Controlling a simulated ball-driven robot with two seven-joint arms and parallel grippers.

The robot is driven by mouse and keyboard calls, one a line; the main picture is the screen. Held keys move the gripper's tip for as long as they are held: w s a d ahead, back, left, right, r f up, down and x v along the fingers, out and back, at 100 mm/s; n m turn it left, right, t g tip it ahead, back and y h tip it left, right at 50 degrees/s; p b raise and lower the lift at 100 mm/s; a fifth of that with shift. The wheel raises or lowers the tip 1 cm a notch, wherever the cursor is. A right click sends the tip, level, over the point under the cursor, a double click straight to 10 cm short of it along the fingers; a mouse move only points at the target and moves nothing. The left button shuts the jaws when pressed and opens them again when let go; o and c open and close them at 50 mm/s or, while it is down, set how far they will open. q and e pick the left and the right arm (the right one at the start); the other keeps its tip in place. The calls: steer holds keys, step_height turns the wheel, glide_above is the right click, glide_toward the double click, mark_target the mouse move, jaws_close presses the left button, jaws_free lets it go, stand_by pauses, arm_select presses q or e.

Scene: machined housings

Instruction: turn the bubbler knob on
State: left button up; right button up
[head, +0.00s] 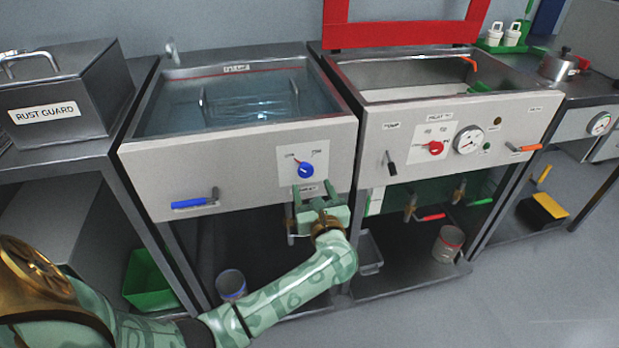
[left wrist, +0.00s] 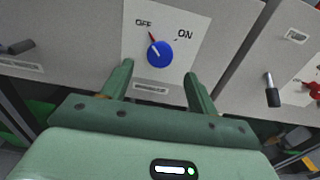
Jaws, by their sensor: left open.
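The bubbler knob (head: 306,170) is a round blue knob on a white plate on the front of the left sink. In the left wrist view the blue knob (left wrist: 160,54) has a red pointer turned toward the OFF mark, with ON to its right. My left gripper (head: 310,190) is just below the knob in the head view. In the left wrist view my left gripper (left wrist: 158,75) is open, its two green fingers spread to either side below the knob, not closed on it. My right gripper is not in view.
The left sink (head: 230,137) holds water and a wire rack. A blue-handled lever (head: 195,203) sticks out at its front left. The right sink's panel has a red knob (head: 435,147), a gauge (head: 468,139) and a black lever (head: 391,165). A RUST GUARD box (head: 60,95) stands at left.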

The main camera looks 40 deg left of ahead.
mark_target(306, 173)
arm_select(q)
steer(key=b+x, duration=0.1)
steer(key=x, duration=0.5)
steer(key=c, duration=1)
